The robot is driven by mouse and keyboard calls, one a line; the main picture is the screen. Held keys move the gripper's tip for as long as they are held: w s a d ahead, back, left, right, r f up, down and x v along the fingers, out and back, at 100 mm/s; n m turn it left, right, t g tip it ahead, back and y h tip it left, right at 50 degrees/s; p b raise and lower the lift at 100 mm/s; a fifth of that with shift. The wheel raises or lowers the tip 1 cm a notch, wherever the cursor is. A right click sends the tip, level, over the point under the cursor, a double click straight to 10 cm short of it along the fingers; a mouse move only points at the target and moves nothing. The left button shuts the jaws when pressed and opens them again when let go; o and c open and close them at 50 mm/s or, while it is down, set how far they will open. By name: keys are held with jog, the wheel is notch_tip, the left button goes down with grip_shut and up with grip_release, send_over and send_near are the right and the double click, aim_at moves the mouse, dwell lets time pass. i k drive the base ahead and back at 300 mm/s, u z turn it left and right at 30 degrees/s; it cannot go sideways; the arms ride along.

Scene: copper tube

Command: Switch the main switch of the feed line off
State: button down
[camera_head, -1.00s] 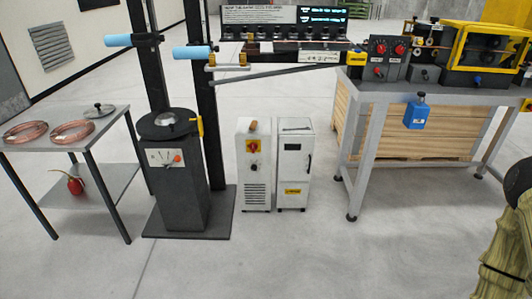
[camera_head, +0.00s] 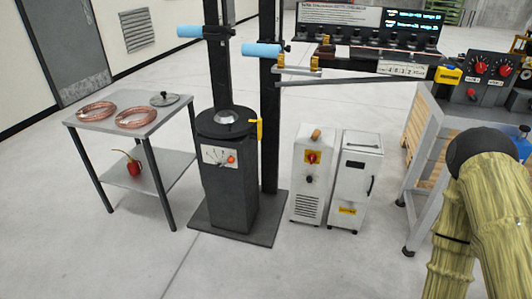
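A red rotary switch on a yellow plate (camera_head: 312,157) sits on the front of a white cabinet (camera_head: 306,185) in the middle of the head view. A small black knob (camera_head: 309,179) is below it. I cannot read the switch's position or any label on it. A grey control panel (camera_head: 483,76) with red knobs stands on the bench at the right. I cannot tell from labels which one is the feed line's main switch. My arm, in a yellow-green sleeve, reaches in at the lower right. My gripper is not in view.
A second white cabinet (camera_head: 355,180) stands right beside the first. A dark pedestal (camera_head: 228,190) on a base plate stands to their left. A side table (camera_head: 110,125) holds copper coils (camera_head: 136,117). The floor in front of the cabinets is clear.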

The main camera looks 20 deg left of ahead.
aim_at(312, 159)
jog(key=u, duration=0.55)
jog(key=i, duration=1.05)
jog(key=u, duration=0.05)
